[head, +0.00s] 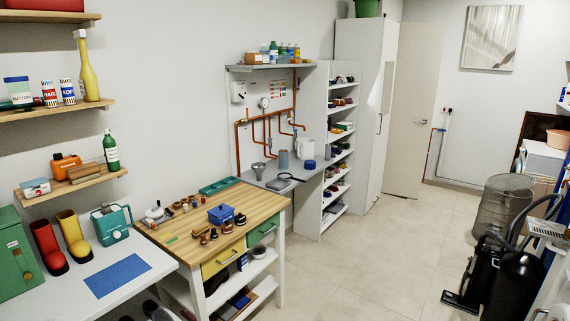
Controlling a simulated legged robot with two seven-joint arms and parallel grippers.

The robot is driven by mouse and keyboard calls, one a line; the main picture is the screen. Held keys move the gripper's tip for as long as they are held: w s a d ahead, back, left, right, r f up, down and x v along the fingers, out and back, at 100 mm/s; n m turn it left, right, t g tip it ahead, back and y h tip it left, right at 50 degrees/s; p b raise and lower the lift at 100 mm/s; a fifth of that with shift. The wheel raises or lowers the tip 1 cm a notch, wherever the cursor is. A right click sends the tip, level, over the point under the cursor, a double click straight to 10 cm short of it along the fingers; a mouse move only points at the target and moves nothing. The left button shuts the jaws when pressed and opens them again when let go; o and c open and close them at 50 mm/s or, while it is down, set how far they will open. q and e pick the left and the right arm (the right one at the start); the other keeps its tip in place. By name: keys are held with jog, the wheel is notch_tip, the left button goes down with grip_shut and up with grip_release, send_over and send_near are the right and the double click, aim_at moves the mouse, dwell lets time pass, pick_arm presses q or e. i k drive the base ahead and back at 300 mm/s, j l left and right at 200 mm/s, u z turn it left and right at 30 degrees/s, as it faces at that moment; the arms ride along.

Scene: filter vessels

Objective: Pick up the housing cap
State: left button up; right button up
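No part is plainly marked as the housing cap. On the grey wall counter (262,181) below the copper pipes stands a small blue round piece (310,164), which may be the cap; I cannot tell for sure. Beside it are a white vessel (306,146), a grey cylinder (283,160), a grey funnel-like piece (258,169) and a dark-rimmed shallow tray (279,182). These are small in the head view and seen from across the room. Neither of my grippers shows in this view.
A wooden-topped workbench (187,233) with a blue box (221,215) stands in front of the counter. A white table (150,262) is at lower left. A shoe rack (335,190) stands right of the counter. Open tiled floor (370,260) lies mid-right; a black vacuum (505,285) stands far right.

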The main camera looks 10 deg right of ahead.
aim_at(308, 164)
jog(key=i+l+z, duration=0.2)
jog(key=i+z, duration=0.25)
jog(key=i+l+z, duration=0.15)
jog(key=i+z, duration=0.15)
jog(key=z, duration=0.15)
jog(key=i+l, duration=0.1)
jog(key=i, duration=5.35)
jog(key=i+u, duration=0.15)
jog(key=u, duration=0.3)
jog(key=i+u, duration=0.15)
jog(key=u, duration=0.3)
jog(key=i+l+u, duration=0.15)
jog(key=u, duration=0.35)
jog(key=i+l+u, duration=0.1)
jog(key=u, duration=0.35)
jog(key=l+u, duration=0.25)
jog(key=u, duration=0.2)
jog(key=i, duration=0.05)
